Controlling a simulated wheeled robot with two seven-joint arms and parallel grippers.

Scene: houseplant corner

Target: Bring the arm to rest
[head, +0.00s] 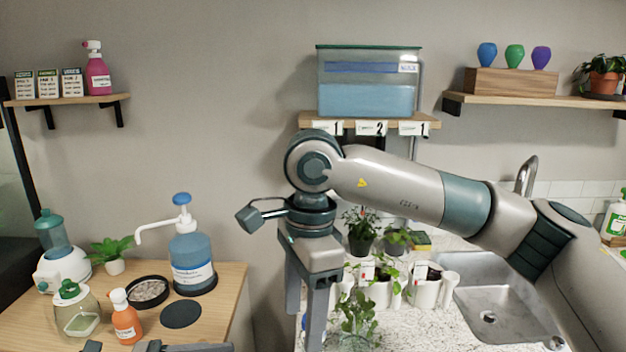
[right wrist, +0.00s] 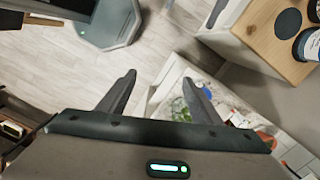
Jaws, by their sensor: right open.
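My right arm (head: 400,188) reaches in from the right across the head view, with its wrist bent downward. My right gripper (head: 304,322) points down in front of the counter's left end. Its two fingers are apart with nothing between them. The right wrist view also shows the open, empty gripper (right wrist: 158,80), with floor and a counter edge beyond the fingers. Dark grey parts at the bottom edge of the head view look like my left gripper (head: 122,347); they are mostly cut off, so its jaw state is unclear.
Potted plants (head: 378,285) stand on the speckled counter close to the right gripper, beside the sink (head: 490,305). A shelf (head: 430,122) with a blue tank (head: 367,85) is behind the arm. A wooden table (head: 225,290) at left holds a pump bottle (head: 190,262) and a spray bottle (head: 125,318).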

